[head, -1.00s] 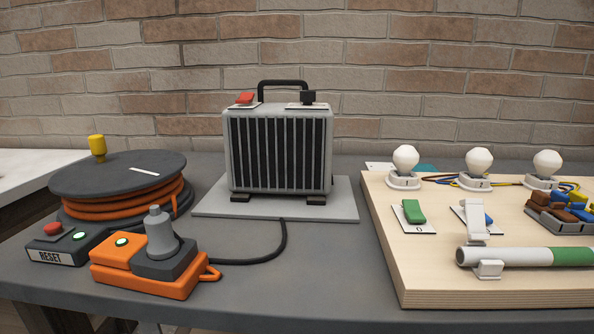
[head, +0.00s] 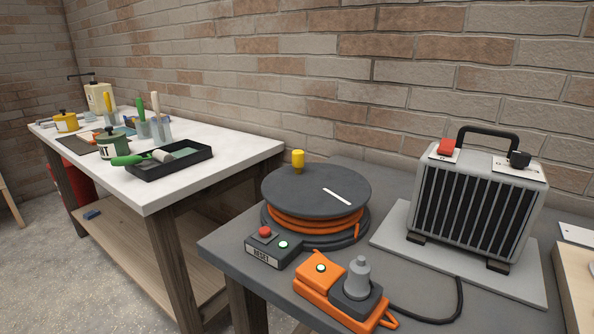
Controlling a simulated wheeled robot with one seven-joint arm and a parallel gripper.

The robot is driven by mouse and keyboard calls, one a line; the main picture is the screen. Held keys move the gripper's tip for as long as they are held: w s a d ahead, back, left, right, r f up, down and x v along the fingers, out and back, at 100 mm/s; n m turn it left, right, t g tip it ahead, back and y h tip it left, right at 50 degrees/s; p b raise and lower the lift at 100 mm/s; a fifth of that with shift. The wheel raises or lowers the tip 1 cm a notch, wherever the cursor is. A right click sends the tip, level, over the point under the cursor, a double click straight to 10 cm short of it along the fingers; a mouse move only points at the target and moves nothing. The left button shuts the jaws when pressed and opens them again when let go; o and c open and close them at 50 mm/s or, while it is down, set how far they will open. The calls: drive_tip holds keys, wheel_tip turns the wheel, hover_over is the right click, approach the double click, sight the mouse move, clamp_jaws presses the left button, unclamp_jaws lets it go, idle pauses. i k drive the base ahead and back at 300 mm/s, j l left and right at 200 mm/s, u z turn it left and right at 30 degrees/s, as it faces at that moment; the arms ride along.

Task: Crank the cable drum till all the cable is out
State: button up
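The cable drum (head: 316,190) stands on the grey table near its left end in the head view. It has a dark round top with a white stripe, and a yellow crank knob (head: 298,160) stands up at its back left edge. Orange cable (head: 316,223) is wound around it in several turns under the top. A dark box marked RESET (head: 270,251) with a red button and a lit green one sits at its front. My gripper is not in view.
An orange socket block (head: 318,271) with a grey plug (head: 359,278) sits in front of the drum. A black cord runs right toward a grey heater (head: 476,203) on a plate. A white-topped table (head: 207,183) with painting tools stands to the left, past a gap.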

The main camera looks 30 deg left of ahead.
sight(311, 202)
drive_tip(key=j, duration=0.45)
drive_tip(key=i+j+u, duration=0.15)
drive_tip(key=j, duration=0.75)
drive_tip(key=i+j+u, duration=0.1)
drive_tip(key=j, duration=0.35)
drive_tip(key=i+j, duration=0.15)
drive_tip(key=j, duration=0.25)
drive_tip(key=u, duration=0.05)
